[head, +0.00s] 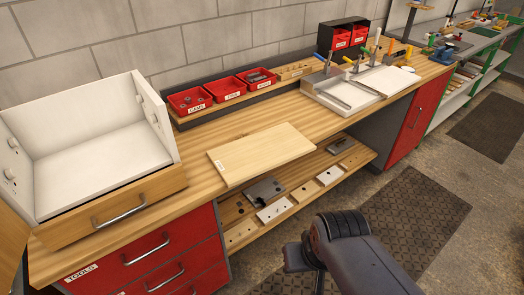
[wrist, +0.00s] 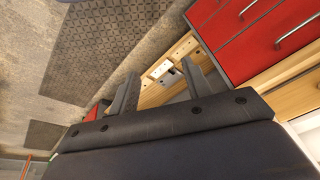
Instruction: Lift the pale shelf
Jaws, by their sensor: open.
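The pale shelf (head: 262,152) is a flat, light wooden board in the head view. It lies on the workbench top, with its near edge at the bench's front edge. My arm comes in from the lower right of the head view, in front of the bench and apart from the board. My gripper (wrist: 160,70) shows in the wrist view with its two fingers spread and nothing between them. Its fingers cannot be made out clearly in the head view. I cannot pick out the board for sure in the wrist view.
A white open box with a wooden drawer front (head: 122,203) stands left of the board. Red bins (head: 226,89) line the back. A white tray with tools (head: 360,85) is to the right. A lower shelf (head: 240,238) holds several blocks. Floor mats (head: 410,215) lie in front.

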